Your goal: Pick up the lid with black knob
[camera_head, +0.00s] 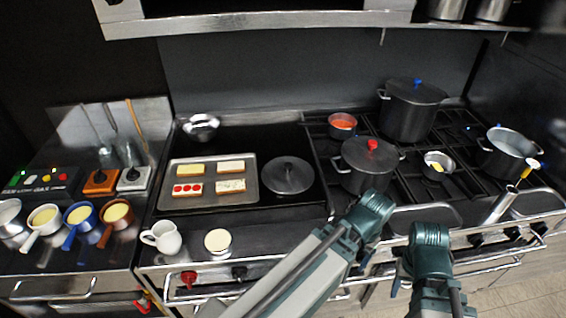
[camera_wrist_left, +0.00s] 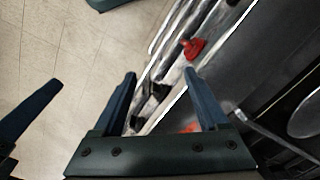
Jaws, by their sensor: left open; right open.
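The lid with black knob (camera_head: 286,178) is a round dark-grey lid lying flat on the black cooktop, right of a baking tray. Its small dark knob points up. My left gripper (camera_wrist_left: 160,75) is open and empty in the left wrist view, over the floor and the stove's front edge. In the head view its arm reaches in front of the stove, and its fingers are not clear. My right gripper (camera_head: 400,272) is open and empty at the lower right in the head view, in front of the stove's rail. Both grippers are apart from the lid.
A baking tray (camera_head: 258,193) with bread slices lies left of the lid. A pot with a red-knobbed lid (camera_head: 366,178) stands to its right, on the burners. A tall pot with a blue knob (camera_head: 408,115) stands behind. A white jug (camera_head: 164,238) stands near the front edge.

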